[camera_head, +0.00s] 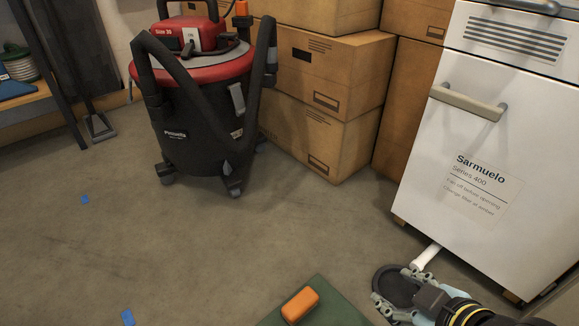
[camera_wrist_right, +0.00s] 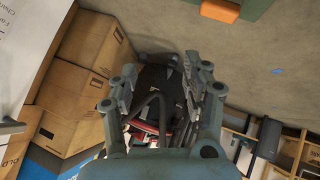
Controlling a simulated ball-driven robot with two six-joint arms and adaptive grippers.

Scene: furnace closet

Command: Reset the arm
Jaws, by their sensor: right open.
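My right gripper (camera_head: 397,290) is at the lower right of the head view, low in front of the white furnace cabinet. Its two grey fingers are spread apart with nothing held between them. In the right wrist view the same gripper (camera_wrist_right: 160,80) shows both fingers apart, with the dark vacuum seen beyond the gap. My right forearm runs off the bottom right corner of the head view. My left gripper and left arm are not in view.
A white cabinet (camera_head: 484,130) stands right, a white pipe (camera_head: 427,256) at its base. A dark round piece (camera_head: 392,286) lies behind my right fingers. An orange block (camera_head: 300,305) rests on a green surface (camera_head: 340,312). A vacuum (camera_head: 195,110) and boxes (camera_head: 322,75) stand behind open floor.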

